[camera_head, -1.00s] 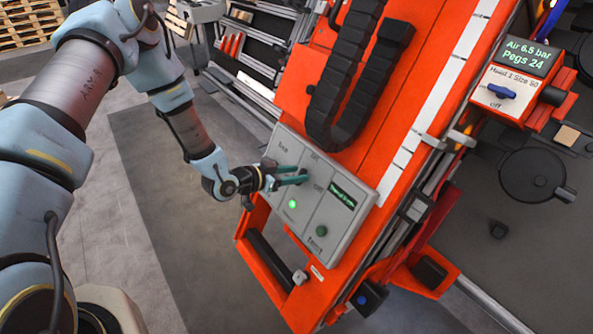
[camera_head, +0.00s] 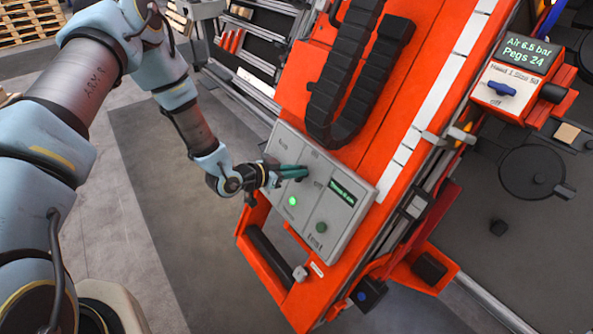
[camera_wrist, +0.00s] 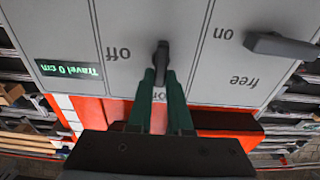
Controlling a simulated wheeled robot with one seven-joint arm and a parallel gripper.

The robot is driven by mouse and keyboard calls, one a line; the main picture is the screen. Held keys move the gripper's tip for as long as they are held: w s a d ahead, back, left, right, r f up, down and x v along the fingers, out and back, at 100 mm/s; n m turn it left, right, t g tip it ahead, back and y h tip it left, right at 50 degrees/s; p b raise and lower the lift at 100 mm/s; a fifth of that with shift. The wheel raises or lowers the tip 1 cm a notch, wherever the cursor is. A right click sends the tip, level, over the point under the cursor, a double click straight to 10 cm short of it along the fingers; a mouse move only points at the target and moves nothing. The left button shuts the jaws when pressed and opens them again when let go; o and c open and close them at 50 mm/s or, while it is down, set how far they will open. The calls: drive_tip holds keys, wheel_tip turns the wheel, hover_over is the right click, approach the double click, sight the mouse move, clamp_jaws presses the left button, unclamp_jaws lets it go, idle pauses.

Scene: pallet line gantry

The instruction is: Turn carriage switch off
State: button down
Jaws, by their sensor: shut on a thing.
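The fingers hide part of the handle. A second dark handle (camera_wrist: 280,45) sits apart at the right, by the word "free".
A small display (camera_wrist: 70,69) reads "Travel 0 cm". A green lamp (camera_head: 293,201) is lit and a dark green button (camera_head: 321,227) is on the panel. A separate box with a blue knob (camera_head: 502,88) stands at the upper right. The floor left of the carriage is clear.

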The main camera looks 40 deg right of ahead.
drive_tip(key=shift+n, duration=0.3)
drive_tip(key=n, duration=0.1)
drive_tip(key=n+b, duration=0.2)
drive_tip(key=shift+w+f+n+t, duration=0.15)
drive_tip(key=shift+w+n+t, duration=0.1)
drive_tip(key=shift+n+t, duration=0.05)
drive_tip(key=n, duration=0.1)
drive_tip(key=n+b, duration=0.1)
drive_tip(key=n, duration=0.1)
drive_tip(key=n+b, duration=0.1)
drive_tip(key=n, duration=0.1)
drive_tip(key=shift+w+a, duration=0.1)
drive_tip(key=shift+w, duration=0.15)
drive_tip(key=n, duration=0.2)
drive_tip(key=n+b, duration=0.1)
drive_tip(key=n, duration=0.1)
drive_tip(key=shift+w+f+n+t+y, duration=0.1)
drive_tip(key=shift+f+n+t+y, duration=0.1)
drive_tip(key=shift+n+t+y, duration=0.1)
drive_tip(key=shift+a+f+n, duration=0.1)
drive_tip(key=shift+n, duration=1.05)
drive_tip(key=shift+a+f+n, duration=0.1)
drive_tip(key=shift+n, duration=1.05)
drive_tip(key=c, duration=0.8)
unclamp_jaws()
drive_tip(key=shift+c, duration=0.2)
